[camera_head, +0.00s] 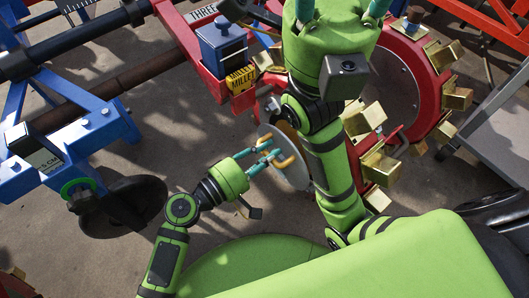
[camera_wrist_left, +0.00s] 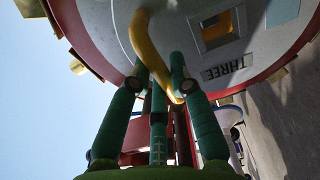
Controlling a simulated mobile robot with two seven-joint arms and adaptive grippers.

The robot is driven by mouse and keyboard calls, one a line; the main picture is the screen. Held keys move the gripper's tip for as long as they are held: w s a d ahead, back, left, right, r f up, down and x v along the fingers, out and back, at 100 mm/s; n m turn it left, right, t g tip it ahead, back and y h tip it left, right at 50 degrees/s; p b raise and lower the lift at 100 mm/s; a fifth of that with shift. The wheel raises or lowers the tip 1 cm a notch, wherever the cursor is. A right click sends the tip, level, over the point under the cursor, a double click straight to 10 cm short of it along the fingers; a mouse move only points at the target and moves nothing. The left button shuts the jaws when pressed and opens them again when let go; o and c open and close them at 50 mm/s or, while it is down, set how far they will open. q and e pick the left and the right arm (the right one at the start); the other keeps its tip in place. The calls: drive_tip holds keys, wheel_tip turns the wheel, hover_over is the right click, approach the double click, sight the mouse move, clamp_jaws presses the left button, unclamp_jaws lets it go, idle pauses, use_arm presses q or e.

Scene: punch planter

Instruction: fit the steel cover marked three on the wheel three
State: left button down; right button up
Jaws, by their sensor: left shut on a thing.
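The steel cover (camera_head: 298,176) is a grey disc with a yellow handle (camera_wrist_left: 143,30), a square window and a THREE label (camera_wrist_left: 230,68). My left gripper (camera_head: 272,158) is shut on the handle; its teal fingers also show in the left wrist view (camera_wrist_left: 165,80). In the left wrist view a red wheel rim (camera_wrist_left: 72,30) with brass cups shows past the cover's edge. I cannot tell whether they touch. In the head view my right arm hides most of the area behind the cover. My right gripper (camera_head: 340,8) is raised, its fingertips out of frame.
A THREE sign (camera_head: 203,12) is on the red frame, above a blue box (camera_head: 222,45) and a MILLET label (camera_head: 242,77). A red wheel (camera_head: 425,75) with brass cups stands at right. A blue frame (camera_head: 90,130) and dark wheel (camera_head: 135,205) are at left.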

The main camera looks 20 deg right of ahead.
sight(282, 144)
use_arm(q)
drive_tip(key=shift+x, duration=2)
drive_tip(key=c, duration=1.1)
unclamp_jaws()
drive_tip(key=shift+r, duration=0.2)
drive_tip(key=shift+o, duration=0.2)
drive_tip(key=shift+f, duration=0.2)
drive_tip(key=shift+a, duration=0.1)
